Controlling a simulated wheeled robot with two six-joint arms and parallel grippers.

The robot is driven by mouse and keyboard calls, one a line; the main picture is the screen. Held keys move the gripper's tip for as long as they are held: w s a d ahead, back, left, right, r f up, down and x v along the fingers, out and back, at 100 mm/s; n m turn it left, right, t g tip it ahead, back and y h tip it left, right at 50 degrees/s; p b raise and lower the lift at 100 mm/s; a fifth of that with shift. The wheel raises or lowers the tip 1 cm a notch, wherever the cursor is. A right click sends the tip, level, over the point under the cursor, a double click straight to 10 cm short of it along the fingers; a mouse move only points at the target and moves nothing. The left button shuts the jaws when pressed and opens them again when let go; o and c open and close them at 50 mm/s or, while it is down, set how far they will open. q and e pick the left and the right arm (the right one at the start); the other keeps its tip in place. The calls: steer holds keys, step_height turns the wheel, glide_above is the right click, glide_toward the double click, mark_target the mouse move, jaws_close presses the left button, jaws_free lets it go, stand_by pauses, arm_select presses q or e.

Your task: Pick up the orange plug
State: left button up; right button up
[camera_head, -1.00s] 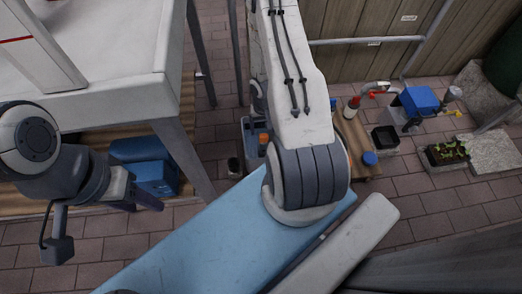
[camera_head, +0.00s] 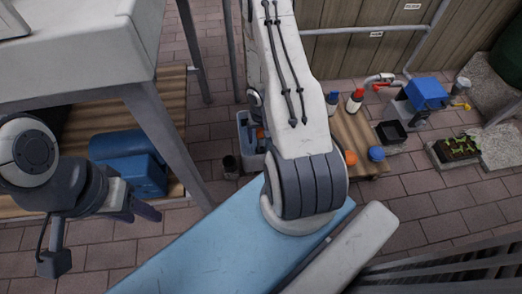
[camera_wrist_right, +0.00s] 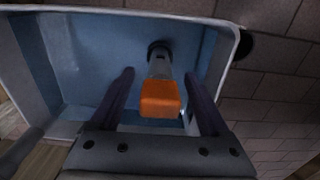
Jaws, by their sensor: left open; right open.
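The orange plug (camera_wrist_right: 160,98) has an orange block end and a grey body, and lies inside a pale blue bin with a whitish rim (camera_wrist_right: 85,12). My right gripper (camera_wrist_right: 159,75) is open, with its two dark fingers apart on either side of the plug in the wrist view; I cannot tell whether they touch it. In the head view the bin (camera_head: 244,150) stands beside my right arm, with an orange piece (camera_head: 260,134) partly showing in it. My right gripper is hidden there. My left gripper (camera_head: 138,212) is open and empty at the left.
A white table (camera_head: 75,80) stands at the left, with a blue box (camera_head: 140,175) under it. A low wooden stand (camera_head: 352,130) to the right holds bottles and an orange cap (camera_head: 350,157).

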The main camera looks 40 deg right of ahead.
steer(key=shift+r, duration=0.1)
steer(key=shift+c, duration=0.3)
jaws_close()
